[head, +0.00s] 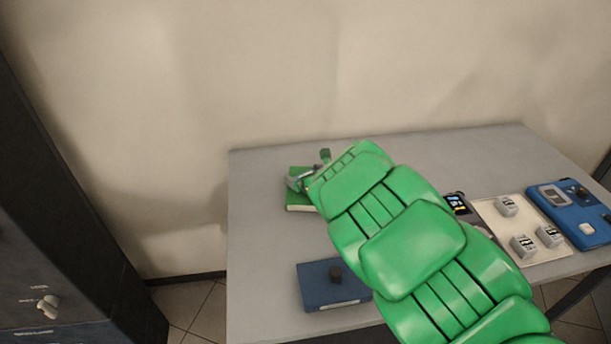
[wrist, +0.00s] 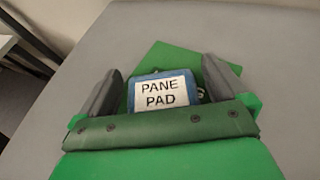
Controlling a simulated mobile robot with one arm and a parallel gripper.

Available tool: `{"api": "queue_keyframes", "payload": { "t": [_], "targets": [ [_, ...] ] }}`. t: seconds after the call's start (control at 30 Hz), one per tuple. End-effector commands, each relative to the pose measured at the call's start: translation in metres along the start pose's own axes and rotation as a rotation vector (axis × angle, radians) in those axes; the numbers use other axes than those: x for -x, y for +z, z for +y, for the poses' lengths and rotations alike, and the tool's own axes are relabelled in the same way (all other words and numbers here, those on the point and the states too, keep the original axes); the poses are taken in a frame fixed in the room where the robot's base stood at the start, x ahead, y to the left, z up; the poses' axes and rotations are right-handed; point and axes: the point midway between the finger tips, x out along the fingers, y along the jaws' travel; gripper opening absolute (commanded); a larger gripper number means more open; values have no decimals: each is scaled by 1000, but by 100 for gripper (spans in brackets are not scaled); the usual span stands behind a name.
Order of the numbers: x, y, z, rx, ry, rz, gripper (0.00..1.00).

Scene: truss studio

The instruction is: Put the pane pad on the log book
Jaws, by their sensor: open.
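The pane pad (wrist: 162,93), a blue block with a white "PANE PAD" label, shows between my gripper's fingers in the wrist view. It appears to lie on a green book (wrist: 165,58), likely the log book, though the fingers hide part of both. No title is readable on the book. In the head view the green book (head: 299,203) with pale page edges lies at the table's back left. My gripper (head: 305,178) is over it, and the pad is hidden there. My gripper (wrist: 162,66) is open, its two dark fingers apart on either side of the pad.
A blue box (head: 318,290) with a dark knob sits at the table's front left. A pale tray (head: 490,217) holds several small grey blocks at the right, beside a blue device (head: 570,229). A small black device (head: 456,202) lies left of the tray. The grey table (head: 258,240) is bare at left.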

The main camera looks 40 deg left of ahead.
Motion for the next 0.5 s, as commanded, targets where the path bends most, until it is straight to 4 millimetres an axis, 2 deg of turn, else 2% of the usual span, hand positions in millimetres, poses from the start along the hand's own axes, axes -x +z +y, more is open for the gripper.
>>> {"api": "queue_keyframes", "payload": {
  "t": [0.2,0.5],
  "targets": [
    [1,3,0,-1,0,-1,100],
    [28,3,0,2,-1,0,100]
  ]
}}
